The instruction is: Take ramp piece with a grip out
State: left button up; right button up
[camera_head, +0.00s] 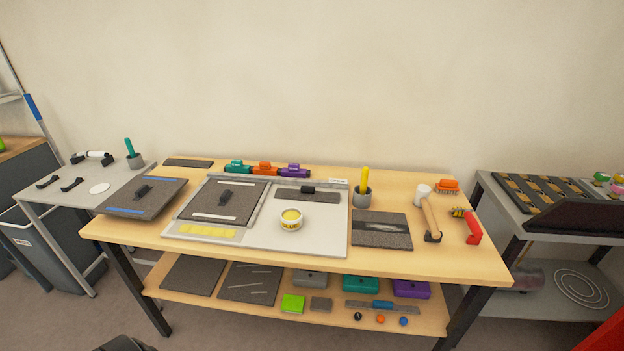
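A narrow dark strip that looks like the ramp piece (325,197) lies in the back right part of a light grey tray (268,237) on the wooden table. A small black grip (307,189) stands on top of it. A square dark rubber tile (205,203) with its own black grip (226,197) lies just left of it in the same tray, with a white strip along its front edge. Neither of my grippers shows in the view.
A yellow-filled tub (291,219) stands in the tray in front of the strip. A grey cup with a yellow handle (362,196) stands to the tray's right, near a dark tile (382,230), a mallet (431,219) and a red-handled tool (472,228). Another gripped tile (165,199) lies left.

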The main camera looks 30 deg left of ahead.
aim_at(307, 193)
jog(key=u, duration=1.1)
